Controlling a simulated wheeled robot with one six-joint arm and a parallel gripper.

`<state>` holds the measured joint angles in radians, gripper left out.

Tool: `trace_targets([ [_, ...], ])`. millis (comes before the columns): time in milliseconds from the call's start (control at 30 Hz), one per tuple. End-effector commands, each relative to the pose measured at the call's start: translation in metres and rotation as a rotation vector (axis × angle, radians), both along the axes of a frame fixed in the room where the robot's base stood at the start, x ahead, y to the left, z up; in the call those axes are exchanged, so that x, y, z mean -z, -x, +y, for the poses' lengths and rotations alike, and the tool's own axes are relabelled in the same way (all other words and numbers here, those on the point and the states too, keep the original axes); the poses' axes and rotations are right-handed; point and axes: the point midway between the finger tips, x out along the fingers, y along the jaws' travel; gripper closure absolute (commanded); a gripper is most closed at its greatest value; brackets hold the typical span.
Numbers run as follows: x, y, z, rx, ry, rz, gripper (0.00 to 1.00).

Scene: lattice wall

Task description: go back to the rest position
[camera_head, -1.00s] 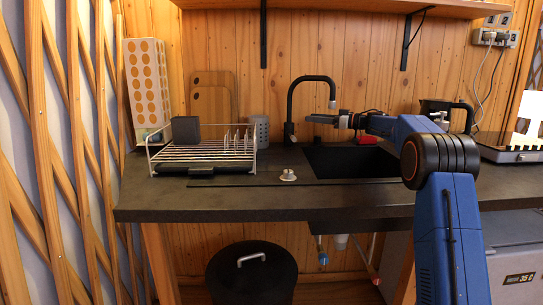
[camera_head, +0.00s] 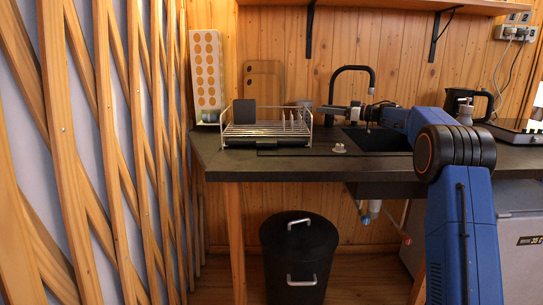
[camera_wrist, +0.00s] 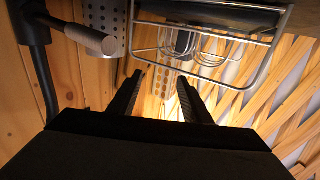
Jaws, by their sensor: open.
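My gripper (camera_head: 328,109) is at the end of my blue arm, which reaches left over the counter. In the head view it is small and lies in front of the black tap (camera_head: 354,70). In the wrist view the two dark fingers of my gripper (camera_wrist: 160,78) stand apart, with nothing between them. The wire dish rack (camera_wrist: 245,78) shows beyond the fingertips, and the tap (camera_wrist: 98,40) is at the upper left. The fingers look clear of both.
The dark counter (camera_head: 225,172) holds the dish rack (camera_head: 268,141), a small white knob-like item (camera_head: 339,148), a sink (camera_head: 375,140) and a black kettle (camera_head: 480,104). A black bin (camera_head: 298,255) stands below. A wooden lattice wall (camera_head: 122,150) is close on the left.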

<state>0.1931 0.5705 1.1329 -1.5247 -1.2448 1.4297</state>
Motion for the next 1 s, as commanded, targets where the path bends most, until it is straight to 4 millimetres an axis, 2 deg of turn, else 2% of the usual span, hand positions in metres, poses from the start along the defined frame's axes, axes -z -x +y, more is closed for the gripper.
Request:
trace_targets([
  [367, -0.034, 0.008, -0.001, 0.107, -0.023, -0.059, 0.56],
  [667, -0.076, 0.024, -0.008, 0.270, -0.045, -0.121, 0.56],
  [833, -0.107, 0.048, -0.021, 0.433, -0.056, -0.154, 0.56],
  [1000, -0.125, 0.081, -0.041, 0.613, -0.050, -0.157, 0.56],
])
